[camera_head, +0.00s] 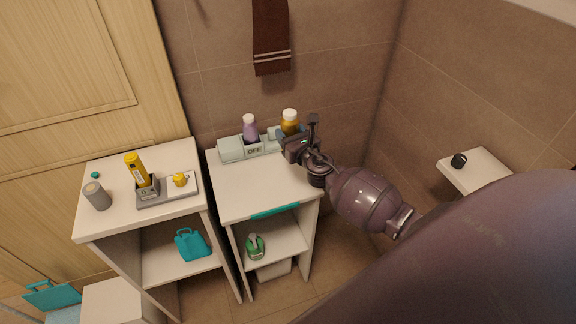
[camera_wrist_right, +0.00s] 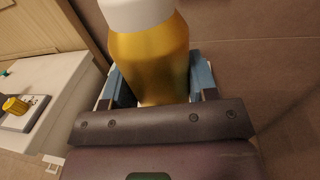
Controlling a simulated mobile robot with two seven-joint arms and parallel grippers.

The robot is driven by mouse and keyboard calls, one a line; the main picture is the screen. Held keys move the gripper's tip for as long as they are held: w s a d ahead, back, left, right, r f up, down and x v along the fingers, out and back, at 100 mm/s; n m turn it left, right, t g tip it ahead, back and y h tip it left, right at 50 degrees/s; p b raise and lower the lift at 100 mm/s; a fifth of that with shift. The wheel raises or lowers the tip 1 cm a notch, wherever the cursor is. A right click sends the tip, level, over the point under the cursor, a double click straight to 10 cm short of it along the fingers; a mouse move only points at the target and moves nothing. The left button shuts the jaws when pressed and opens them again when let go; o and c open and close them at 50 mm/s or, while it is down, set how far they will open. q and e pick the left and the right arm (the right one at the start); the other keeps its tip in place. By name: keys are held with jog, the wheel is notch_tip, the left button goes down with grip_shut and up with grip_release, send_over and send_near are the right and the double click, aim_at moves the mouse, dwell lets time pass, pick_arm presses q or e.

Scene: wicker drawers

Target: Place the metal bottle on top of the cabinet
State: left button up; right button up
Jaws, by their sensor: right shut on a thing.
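A gold bottle with a white cap (camera_head: 290,122), which looks like the metal bottle, is upright at the back right of the right cabinet (camera_head: 240,192). My right gripper (camera_head: 291,134) is shut on it, coming in from the right. In the right wrist view the bottle (camera_wrist_right: 155,55) stands between the blue finger pads (camera_wrist_right: 160,85). The bottle's base is hidden, so I cannot tell whether it touches the cabinet top or tray. My left gripper is not in view.
A pale tray (camera_head: 232,150) with a purple bottle (camera_head: 250,128) lies along the cabinet's back edge. The cabinet top in front is clear. The left cabinet (camera_head: 115,218) holds a grey cup (camera_head: 97,195) and a tray (camera_head: 160,200) with yellow items. A brown towel (camera_head: 270,40) hangs behind.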

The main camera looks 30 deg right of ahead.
notch_tip(320, 180, down, 8)
jog(key=b, duration=0.4)
jog(key=shift+r, duration=0.2)
jog(key=shift+f+b, duration=1.85)
jog(key=shift+f, duration=0.75)
jog(key=shift+f, duration=0.15)
jog(key=o, duration=1)
